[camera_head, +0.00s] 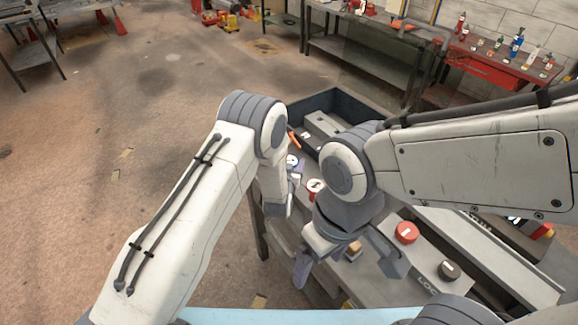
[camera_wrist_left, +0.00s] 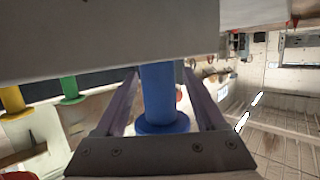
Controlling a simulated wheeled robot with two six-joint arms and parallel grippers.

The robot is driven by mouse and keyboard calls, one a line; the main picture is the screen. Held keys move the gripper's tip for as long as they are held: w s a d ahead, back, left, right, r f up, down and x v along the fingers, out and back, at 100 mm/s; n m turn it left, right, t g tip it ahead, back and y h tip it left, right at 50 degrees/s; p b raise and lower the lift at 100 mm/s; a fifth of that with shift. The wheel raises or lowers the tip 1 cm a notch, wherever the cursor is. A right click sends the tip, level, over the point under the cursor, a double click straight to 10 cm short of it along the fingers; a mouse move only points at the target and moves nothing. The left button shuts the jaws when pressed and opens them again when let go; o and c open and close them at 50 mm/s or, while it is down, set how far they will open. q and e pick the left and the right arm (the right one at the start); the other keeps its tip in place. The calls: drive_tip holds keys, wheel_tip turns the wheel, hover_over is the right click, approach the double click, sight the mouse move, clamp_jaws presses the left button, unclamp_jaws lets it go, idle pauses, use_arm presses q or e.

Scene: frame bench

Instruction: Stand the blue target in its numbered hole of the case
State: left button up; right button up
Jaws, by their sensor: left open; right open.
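The blue target (camera_wrist_left: 158,92), a round stem with a wide flange, shows in the left wrist view between the two fingers of my open left gripper (camera_wrist_left: 160,76). A gap shows at each side of the stem. The far end of the stem is hidden behind a pale block. In the head view my left gripper (camera_head: 286,188) is low over the left part of the bench, and I cannot make out the blue target clearly there. My right gripper (camera_head: 346,268) is open over the front of the bench, its fingers spread. The case's numbered holes are not clearly visible.
A red-topped piece (camera_head: 406,232) and a dark round piece (camera_head: 450,269) stand on the grey bench fixture at right. A yellow piece (camera_wrist_left: 14,101) and a green piece (camera_wrist_left: 70,88) are left of the blue target. A dark tray (camera_head: 345,104) is behind; my arms crowd the middle.

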use_arm(q)
drive_tip(key=shift+c, duration=0.3)
clamp_jaws()
